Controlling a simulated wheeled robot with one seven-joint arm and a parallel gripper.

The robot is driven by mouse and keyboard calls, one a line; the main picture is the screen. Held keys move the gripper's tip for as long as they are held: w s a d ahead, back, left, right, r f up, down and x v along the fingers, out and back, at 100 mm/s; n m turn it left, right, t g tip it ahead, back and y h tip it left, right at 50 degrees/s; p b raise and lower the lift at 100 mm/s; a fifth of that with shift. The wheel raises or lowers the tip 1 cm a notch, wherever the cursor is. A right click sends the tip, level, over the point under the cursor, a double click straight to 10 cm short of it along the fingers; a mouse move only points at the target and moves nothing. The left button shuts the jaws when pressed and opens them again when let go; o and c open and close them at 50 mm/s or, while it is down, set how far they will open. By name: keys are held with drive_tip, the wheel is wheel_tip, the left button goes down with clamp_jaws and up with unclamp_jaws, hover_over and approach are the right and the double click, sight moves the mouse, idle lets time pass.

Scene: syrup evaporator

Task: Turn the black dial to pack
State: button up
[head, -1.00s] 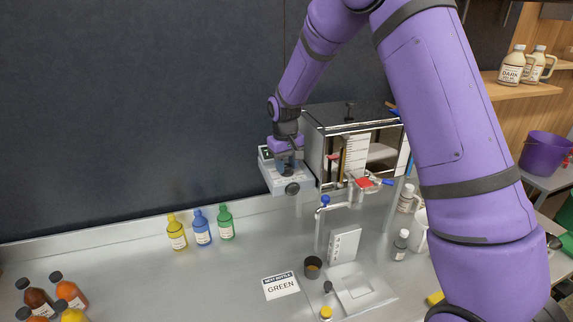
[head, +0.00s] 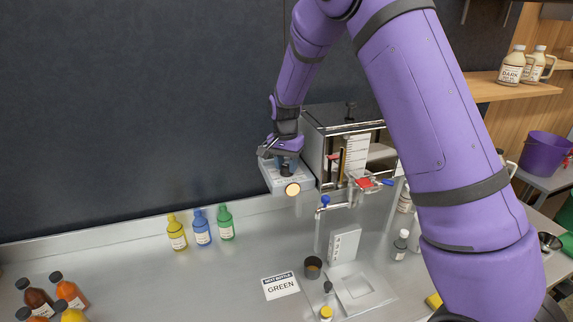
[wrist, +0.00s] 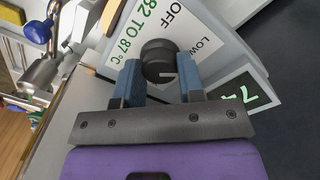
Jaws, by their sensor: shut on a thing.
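The black dial (wrist: 158,60) is on the light grey control box in the wrist view, between the two blue fingers of my gripper (wrist: 162,78). My gripper is shut on it. A short white line shows on the dial's near side, toward the right. Printed "OFF", "LOW" and "82 TO 87 °C" are readable around it; I see no "pack" label. In the head view, my gripper (head: 287,168) is over the control box (head: 287,182) and hides the dial. A round lamp (head: 292,189) on the box's front is lit pale yellow.
The evaporator (head: 318,150) stands right beside the box, with red and blue handles near it. Yellow, blue and green bottles (head: 202,228) stand on the counter to the left. The left middle of the counter is clear.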

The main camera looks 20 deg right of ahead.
sight(286, 165)
drive_tip(key=m, duration=0.3)
drive_tip(key=shift+m, duration=2.1)
drive_tip(key=o, duration=0.9)
drive_tip(key=r, duration=1)
drive_tip(key=shift+w+r, duration=0.2)
drive_tip(key=shift+r, duration=0.2)
